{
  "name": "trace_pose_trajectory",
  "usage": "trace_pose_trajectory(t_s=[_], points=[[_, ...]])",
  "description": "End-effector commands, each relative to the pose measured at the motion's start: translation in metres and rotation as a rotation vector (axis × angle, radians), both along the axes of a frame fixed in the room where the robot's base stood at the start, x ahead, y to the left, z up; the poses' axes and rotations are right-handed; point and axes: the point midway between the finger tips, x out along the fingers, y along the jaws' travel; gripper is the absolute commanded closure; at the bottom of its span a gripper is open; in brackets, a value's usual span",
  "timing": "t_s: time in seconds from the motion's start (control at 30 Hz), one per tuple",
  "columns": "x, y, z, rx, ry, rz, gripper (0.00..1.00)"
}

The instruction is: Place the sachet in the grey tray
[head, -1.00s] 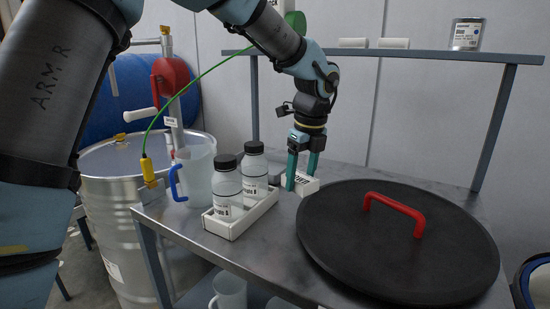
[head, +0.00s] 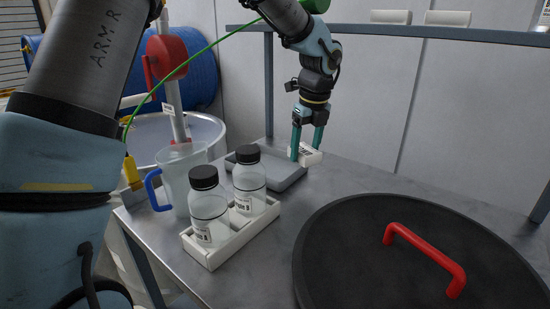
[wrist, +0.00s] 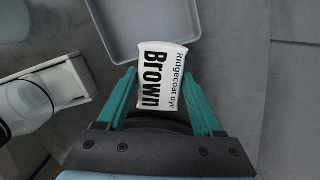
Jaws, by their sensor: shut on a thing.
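The sachet (wrist: 159,75) is white with the print "Ridgecoat dye Brown" and lies between the two teal fingers of my gripper (wrist: 162,92) in the wrist view. In the head view my gripper (head: 306,150) points down, shut on the sachet (head: 309,155), at the back of the steel bench. The grey tray (head: 288,181) is a shallow tray just left of the sachet, partly hidden behind the bottles. In the wrist view the grey tray (wrist: 196,28) is just ahead of the sachet and appears empty where it shows. I cannot tell the sachet's exact height above the bench.
A white holder (head: 212,256) with two black-capped bottles (head: 209,212) stands in front of the tray. A clear jug (head: 180,172) with a blue handle is to the left. A large black lid (head: 370,270) with a red handle covers the right front. Bare bench lies between.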

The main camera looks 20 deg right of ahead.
Motion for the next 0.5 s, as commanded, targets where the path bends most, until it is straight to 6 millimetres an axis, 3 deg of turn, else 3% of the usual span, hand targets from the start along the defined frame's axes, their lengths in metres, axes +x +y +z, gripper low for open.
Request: trace_pose_trajectory(t_s=[0.3, 0.4, 0.5], points=[[0.071, 0.037, 0.003, 0.001, 0.001, 0.005, 0.93], [0.087, 0.045, 0.003, 0.0, 0.0, 0.003, 0.93], [0.086, 0.045, -0.014, 0.002, 0.002, -0.003, 0.93]])
